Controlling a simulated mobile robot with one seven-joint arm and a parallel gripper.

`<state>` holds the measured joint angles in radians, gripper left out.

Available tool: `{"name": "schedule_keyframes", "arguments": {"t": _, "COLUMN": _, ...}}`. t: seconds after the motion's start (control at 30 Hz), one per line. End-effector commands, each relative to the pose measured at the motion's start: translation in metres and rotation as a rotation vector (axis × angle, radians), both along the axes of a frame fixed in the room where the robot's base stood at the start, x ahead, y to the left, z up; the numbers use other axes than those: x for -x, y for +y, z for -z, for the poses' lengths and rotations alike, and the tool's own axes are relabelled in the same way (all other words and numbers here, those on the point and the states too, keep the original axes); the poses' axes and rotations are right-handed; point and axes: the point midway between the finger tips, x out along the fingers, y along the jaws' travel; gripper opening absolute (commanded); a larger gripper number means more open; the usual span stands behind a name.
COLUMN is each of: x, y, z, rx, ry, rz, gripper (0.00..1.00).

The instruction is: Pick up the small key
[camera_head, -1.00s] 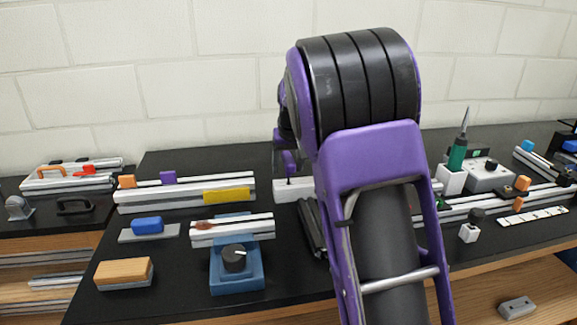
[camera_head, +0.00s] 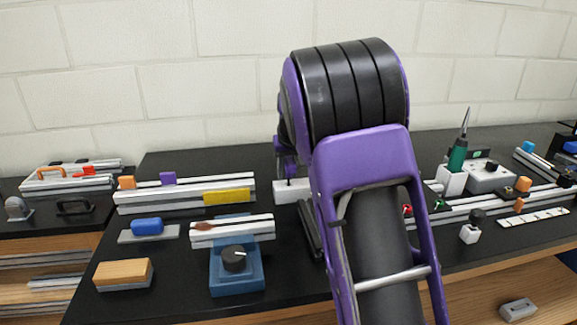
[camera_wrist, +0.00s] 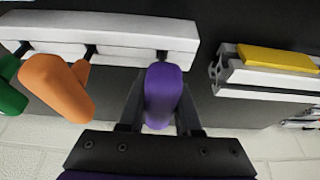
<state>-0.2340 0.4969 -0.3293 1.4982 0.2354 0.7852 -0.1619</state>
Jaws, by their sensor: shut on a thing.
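The small key seems to be the purple-handled piece (camera_wrist: 163,82) in the middle of the wrist view. My gripper (camera_wrist: 161,105) is shut on this purple handle, with one dark finger on each side. A dark tip shows between the handle and the white holder bar (camera_wrist: 110,32). I cannot tell whether the key still sits in the bar. An orange handle (camera_wrist: 58,85) and a green handle (camera_wrist: 10,88) stand beside it on the left. In the head view my arm hides most of the holder and the grasp; part of the white bar (camera_head: 290,191) shows.
An aluminium rail (camera_wrist: 265,80) with a yellow piece (camera_wrist: 275,58) lies close on the right in the wrist view. In the head view, a blue dial box (camera_head: 236,280) and a wooden block (camera_head: 124,274) stand in front. A green-handled screwdriver (camera_head: 457,155) stands upright on the right.

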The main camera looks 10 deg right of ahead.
Motion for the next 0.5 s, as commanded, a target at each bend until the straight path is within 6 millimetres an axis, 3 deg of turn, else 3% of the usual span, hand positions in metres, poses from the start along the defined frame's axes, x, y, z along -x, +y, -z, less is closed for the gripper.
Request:
{"name": "schedule_keyframes", "arguments": {"t": 0.17, "x": 0.0, "y": 0.0, "z": -0.008, "rx": 0.0, "ry": -0.002, "rz": 0.0, "gripper": 0.0}}
{"name": "schedule_keyframes", "arguments": {"t": 0.5, "x": -0.001, "y": -0.001, "z": -0.073, "rx": 0.001, "ry": -0.004, "rz": 0.001, "gripper": 0.0}}
